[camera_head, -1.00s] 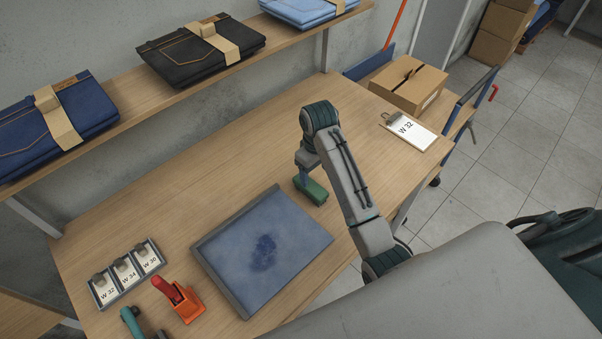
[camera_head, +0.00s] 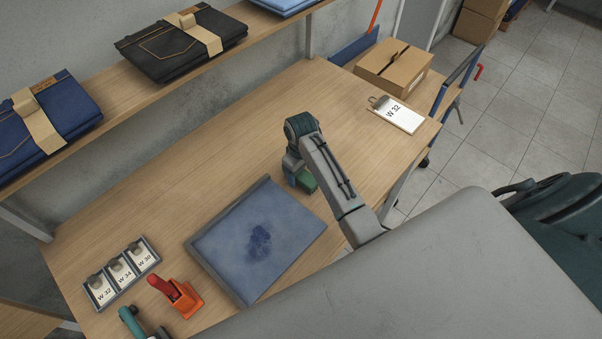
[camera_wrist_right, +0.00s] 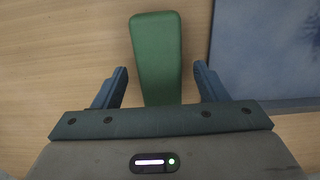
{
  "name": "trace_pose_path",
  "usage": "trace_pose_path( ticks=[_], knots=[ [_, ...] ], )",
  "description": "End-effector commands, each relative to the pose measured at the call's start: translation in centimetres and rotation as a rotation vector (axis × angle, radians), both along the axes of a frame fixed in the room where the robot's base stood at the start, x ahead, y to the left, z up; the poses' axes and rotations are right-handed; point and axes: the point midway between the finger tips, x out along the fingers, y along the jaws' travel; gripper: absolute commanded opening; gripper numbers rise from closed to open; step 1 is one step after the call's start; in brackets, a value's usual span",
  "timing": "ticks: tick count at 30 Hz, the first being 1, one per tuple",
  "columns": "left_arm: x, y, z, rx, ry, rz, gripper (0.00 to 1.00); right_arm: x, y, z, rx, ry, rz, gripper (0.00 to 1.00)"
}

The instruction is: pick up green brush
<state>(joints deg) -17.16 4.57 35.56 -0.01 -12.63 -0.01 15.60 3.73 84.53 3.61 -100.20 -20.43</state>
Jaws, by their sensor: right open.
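The green brush (camera_head: 307,182) lies on the wooden table just right of the blue pad, partly hidden by my right gripper (camera_head: 297,178) in the head view. In the right wrist view the green brush (camera_wrist_right: 157,50) shows as a long block with rounded corners, its near end running under the gripper body. My right gripper (camera_wrist_right: 161,72) is open, with one blue finger on each side of the brush and a visible gap at both sides. My left gripper does not show.
A grey-edged tray with a stained blue surface (camera_head: 255,285) lies left of the brush. A red-and-orange tool (camera_head: 180,296), label holders (camera_head: 122,270), a clipboard (camera_head: 397,114) and a cardboard box (camera_head: 393,67) are farther off. A shelf with folded jeans (camera_head: 180,45) runs behind.

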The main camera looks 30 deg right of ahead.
Motion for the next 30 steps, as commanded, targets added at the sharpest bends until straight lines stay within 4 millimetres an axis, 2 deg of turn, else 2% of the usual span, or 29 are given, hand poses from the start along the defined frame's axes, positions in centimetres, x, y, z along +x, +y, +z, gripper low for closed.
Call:
trace_pose_path(
  ticks=[4, 11, 18, 19, 26, 30],
  knots=[
    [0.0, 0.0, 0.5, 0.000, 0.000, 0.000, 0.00, 0.0, 0.0, -1.2, 0.000, 0.000, 0.000, 0.66],
    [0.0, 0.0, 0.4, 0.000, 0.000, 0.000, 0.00, 0.0, 0.0, -1.5, 0.000, -0.001, 0.000, 0.66],
    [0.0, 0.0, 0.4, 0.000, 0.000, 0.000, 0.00, 0.0, 0.0, -1.5, 0.000, -0.001, 0.000, 0.19],
    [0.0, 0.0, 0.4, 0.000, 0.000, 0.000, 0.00, 0.0, 0.0, -1.4, 0.000, -0.001, 0.000, 0.16],
    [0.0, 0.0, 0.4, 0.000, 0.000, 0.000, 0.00, 0.1, 0.0, -1.3, 0.001, -0.002, 0.000, 0.16],
    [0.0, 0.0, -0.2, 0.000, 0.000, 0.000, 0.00, 0.1, 0.0, -0.2, 0.001, -0.005, 0.000, 0.16]
  ],
)
